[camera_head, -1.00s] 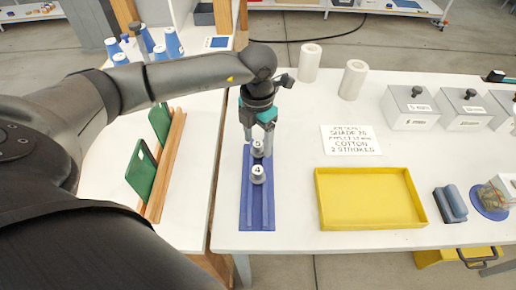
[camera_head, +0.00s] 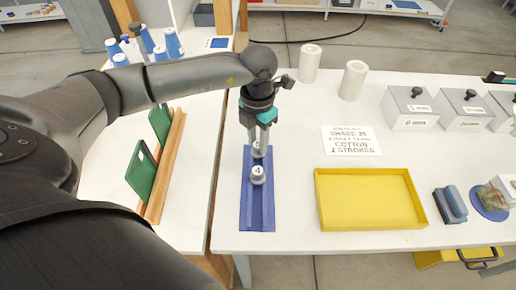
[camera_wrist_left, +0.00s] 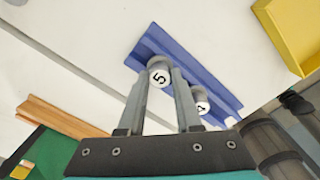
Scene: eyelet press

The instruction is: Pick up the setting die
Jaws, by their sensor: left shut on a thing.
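The setting die marked 5 (camera_wrist_left: 159,76) is a small grey cylinder with a white numbered top. It sits at the blue rail tray (camera_head: 258,215), between the fingertips of my left gripper (camera_head: 260,147). The left gripper is shut on this die, and its fingers partly hide it in the head view. A second die marked 4 (camera_head: 257,175) stands in the same tray just in front, apart from the fingers; it also shows in the left wrist view (camera_wrist_left: 201,106). My right gripper is in neither view.
A yellow tray (camera_head: 322,205) and a printed card (camera_head: 350,140) lie to the right on the white table. White rolls (camera_head: 352,80) and grey lidded boxes (camera_head: 408,108) stand behind. Green boards in a wooden rack (camera_head: 165,165) are to the left.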

